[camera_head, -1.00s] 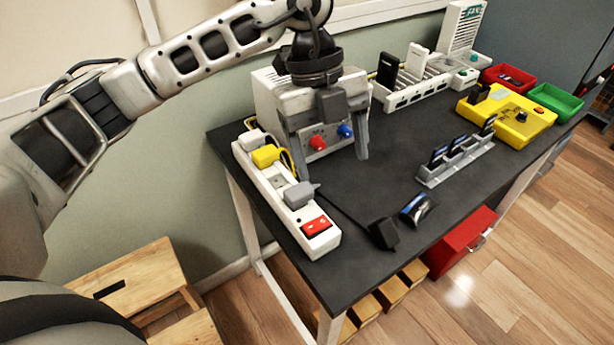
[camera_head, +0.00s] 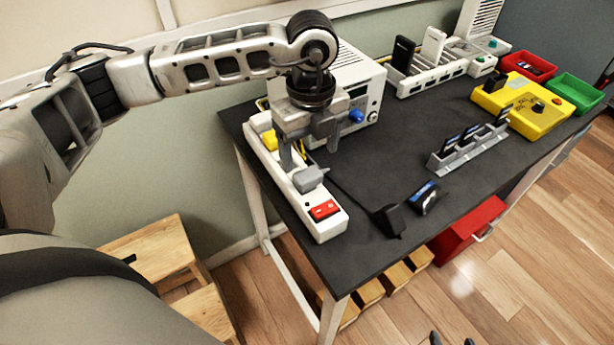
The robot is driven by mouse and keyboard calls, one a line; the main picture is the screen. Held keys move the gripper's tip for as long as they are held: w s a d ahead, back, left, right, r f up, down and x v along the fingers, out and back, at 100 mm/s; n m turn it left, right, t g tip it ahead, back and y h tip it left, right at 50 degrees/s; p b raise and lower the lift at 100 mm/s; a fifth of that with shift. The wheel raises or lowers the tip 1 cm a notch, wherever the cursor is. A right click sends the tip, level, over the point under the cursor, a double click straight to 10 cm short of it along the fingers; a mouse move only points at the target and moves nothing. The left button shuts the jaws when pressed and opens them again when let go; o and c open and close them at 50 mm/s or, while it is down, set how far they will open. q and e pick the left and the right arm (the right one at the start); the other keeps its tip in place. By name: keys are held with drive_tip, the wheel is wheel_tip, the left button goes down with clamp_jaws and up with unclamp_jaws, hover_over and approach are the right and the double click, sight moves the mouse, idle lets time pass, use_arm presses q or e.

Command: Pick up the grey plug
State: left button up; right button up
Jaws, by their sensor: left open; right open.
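The grey plug (camera_head: 311,179) sits in the white power strip (camera_head: 331,228) at the left end of the dark table, between a yellow plug (camera_head: 269,141) and the red switch (camera_head: 324,210). My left gripper (camera_head: 309,160) points down over the strip, open and empty. Its fingers are close to the grey plug, just behind and above it in the picture; I cannot tell whether they touch it. The gripper partly hides the strip's far half. My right gripper (camera_head: 452,340) shows only as two dark, separated fingertips at the bottom edge, over the floor.
A white box with a blue knob (camera_head: 356,116) stands right behind the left gripper. A black adapter (camera_head: 390,221) and a small dark device (camera_head: 424,198) lie near the front edge. A grey card rack (camera_head: 468,153) stands further right. The middle of the table (camera_head: 390,140) is clear.

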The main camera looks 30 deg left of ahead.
sight(308, 174)
use_arm(q)
drive_tip(key=f, duration=0.3)
drive_tip(key=shift+s+a+f+p, duration=0.1)
drive_tip(key=shift+s+f+p, duration=0.25)
drive_tip(key=shift+s+p, duration=0.05)
drive_tip(key=shift+f, duration=0.45)
drive_tip(key=c, duration=1.2)
drive_tip(key=shift+w+r, duration=0.1)
